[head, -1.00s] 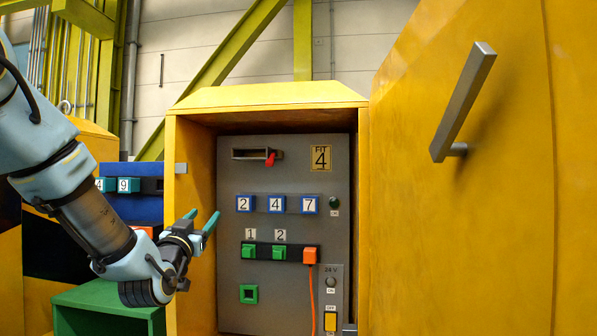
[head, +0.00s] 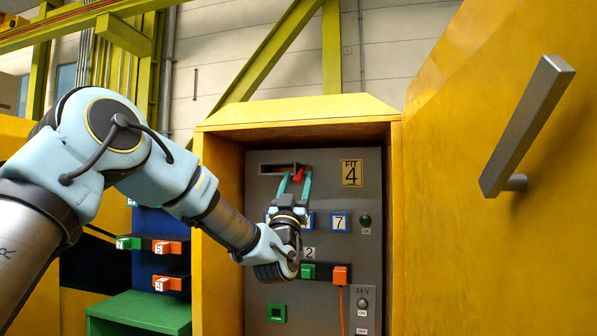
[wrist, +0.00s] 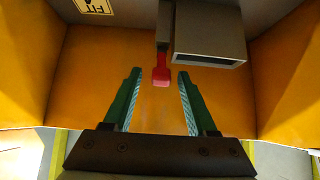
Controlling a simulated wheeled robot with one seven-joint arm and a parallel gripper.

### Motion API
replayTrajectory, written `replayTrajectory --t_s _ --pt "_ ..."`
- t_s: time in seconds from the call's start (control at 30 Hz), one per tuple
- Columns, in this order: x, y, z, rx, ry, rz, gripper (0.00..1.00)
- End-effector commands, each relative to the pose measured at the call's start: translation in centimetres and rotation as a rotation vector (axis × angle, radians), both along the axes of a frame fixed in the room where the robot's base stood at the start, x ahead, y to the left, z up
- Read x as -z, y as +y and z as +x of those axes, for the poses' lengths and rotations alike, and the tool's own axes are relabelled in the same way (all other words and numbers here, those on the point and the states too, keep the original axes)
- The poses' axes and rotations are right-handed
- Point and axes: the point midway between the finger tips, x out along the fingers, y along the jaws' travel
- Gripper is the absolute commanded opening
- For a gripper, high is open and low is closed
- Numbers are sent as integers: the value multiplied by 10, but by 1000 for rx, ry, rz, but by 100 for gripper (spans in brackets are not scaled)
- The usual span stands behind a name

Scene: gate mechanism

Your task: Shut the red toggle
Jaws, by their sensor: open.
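The red toggle (head: 298,175) sits at the right end of a grey slotted housing (head: 272,168) near the top of the grey panel. In the wrist view the toggle (wrist: 161,72) hangs beside the grey box-like housing (wrist: 210,35). My gripper (head: 295,182) is inside the cabinet in front of the panel, its two green fingers pointing up at the toggle. In the wrist view my gripper (wrist: 158,75) is open, with the toggle between or just beyond its fingertips. I see no clear contact between fingers and toggle.
The yellow cabinet (head: 222,165) walls enclose the panel on both sides. Its open door (head: 440,200) with a grey handle (head: 525,125) stands at right.

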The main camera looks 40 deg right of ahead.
Motion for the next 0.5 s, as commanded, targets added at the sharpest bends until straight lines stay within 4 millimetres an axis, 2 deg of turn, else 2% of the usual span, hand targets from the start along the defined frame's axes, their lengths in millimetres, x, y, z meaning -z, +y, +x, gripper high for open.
replayTrajectory --t_s 0.17,0.47,0.5 --pt "-11 -8 5 0 0 0 57" --pt "-11 -9 6 -1 0 1 57" --pt "-11 -9 6 -1 0 1 54"
